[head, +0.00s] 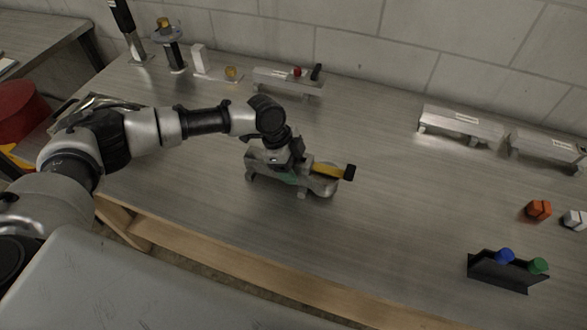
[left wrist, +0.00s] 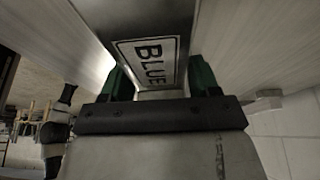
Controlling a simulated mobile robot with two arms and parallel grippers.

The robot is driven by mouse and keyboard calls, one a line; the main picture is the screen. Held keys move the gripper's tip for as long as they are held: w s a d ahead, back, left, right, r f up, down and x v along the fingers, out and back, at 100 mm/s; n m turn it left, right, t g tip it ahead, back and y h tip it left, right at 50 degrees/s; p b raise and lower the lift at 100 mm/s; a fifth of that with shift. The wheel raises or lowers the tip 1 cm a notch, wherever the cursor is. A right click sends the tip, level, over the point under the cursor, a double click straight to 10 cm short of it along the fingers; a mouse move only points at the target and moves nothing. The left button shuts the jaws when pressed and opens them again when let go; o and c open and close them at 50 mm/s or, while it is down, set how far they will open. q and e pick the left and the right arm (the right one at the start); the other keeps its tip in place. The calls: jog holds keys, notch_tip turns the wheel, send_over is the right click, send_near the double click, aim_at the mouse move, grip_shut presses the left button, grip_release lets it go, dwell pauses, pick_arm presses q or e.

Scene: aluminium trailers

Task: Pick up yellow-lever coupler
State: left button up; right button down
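The yellow-lever coupler (head: 321,186) is a grey metal piece with a yellow lever (head: 328,170) ending in a black knob. It is at the middle of the bench in the head view. My left gripper (head: 290,176) is over its body, with a green finger showing against it. In the left wrist view, the green fingers (left wrist: 160,80) lie on either side of a metal body (left wrist: 185,22) with a label reading "BLUE", with no clear gap. Whether the coupler is clear of the bench is hard to tell. My right gripper is out of view.
A coupler with a red knob (head: 288,82) stands near the wall. Two metal couplers (head: 460,127) (head: 547,150) are at the right. A black holder (head: 499,273) with blue and green knobs is front right, near orange (head: 538,210) and white blocks (head: 574,219). The bench between is clear.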

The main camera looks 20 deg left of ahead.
pick_arm(q)
grip_shut()
jog(key=shift+r, duration=0.1)
jog(key=shift+r, duration=0.15)
